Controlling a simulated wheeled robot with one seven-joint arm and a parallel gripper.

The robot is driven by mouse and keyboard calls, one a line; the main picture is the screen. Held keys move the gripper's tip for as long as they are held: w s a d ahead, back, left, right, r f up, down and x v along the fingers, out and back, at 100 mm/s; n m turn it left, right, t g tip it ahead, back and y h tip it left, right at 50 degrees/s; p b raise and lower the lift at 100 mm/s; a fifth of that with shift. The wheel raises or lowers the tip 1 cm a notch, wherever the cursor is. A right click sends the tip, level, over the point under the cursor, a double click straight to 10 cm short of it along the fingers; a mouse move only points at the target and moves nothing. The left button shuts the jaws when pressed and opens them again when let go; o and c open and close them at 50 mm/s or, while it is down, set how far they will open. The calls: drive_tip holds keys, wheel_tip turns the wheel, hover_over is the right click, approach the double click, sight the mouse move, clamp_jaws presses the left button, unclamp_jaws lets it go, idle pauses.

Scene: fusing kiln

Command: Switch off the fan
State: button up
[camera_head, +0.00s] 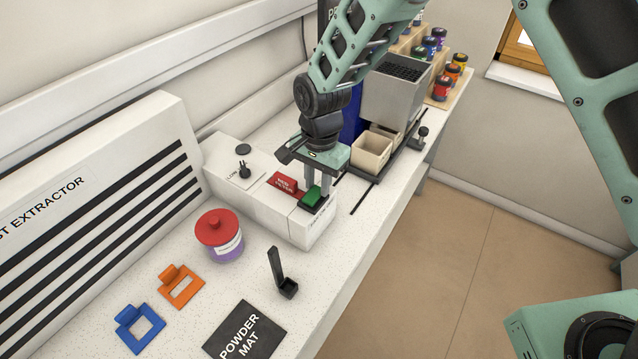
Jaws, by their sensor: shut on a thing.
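The extractor (95,215) is a white panel with dark slots at the left, its lettering partly cut off by the frame. A white box (250,205) stands beside its right end. On the box are a dark knob (244,170) on a small labelled plate, a red block (285,184) with white lettering, and a green block (311,197) at the right end. My gripper (317,188) points down over this right end, its fingers shut on the green block. The fingers hide part of the green block. I cannot tell which control belongs to the fan.
A red-lidded jar (219,235), orange (180,286) and blue (139,328) frames, a black scoop (283,275) and a powder mat (246,333) lie in front. A beige bin (371,155), a grey hopper (394,95) and several coloured jars (441,87) stand behind. Floor is open at right.

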sight(315, 191)
drive_tip(key=shift+s+a+t+h, duration=0.15)
drive_tip(key=shift+t+h, duration=0.15)
drive_tip(key=shift+t, duration=0.2)
drive_tip(key=shift+r, duration=0.1)
drive_tip(key=o, duration=1)
drive_tip(key=shift+b, duration=0.3)
drive_tip(key=r+b, duration=0.1)
drive_tip(key=r, duration=0.4)
drive_tip(key=r+b, duration=0.2)
drive_tip(key=r, duration=0.4)
drive_tip(key=r+b, duration=0.1)
drive_tip(key=r, duration=0.5)
drive_tip(key=shift+s+a+r+b, duration=0.15)
drive_tip(key=shift+s+r+b, duration=0.05)
drive_tip(key=shift+s+b, duration=0.1)
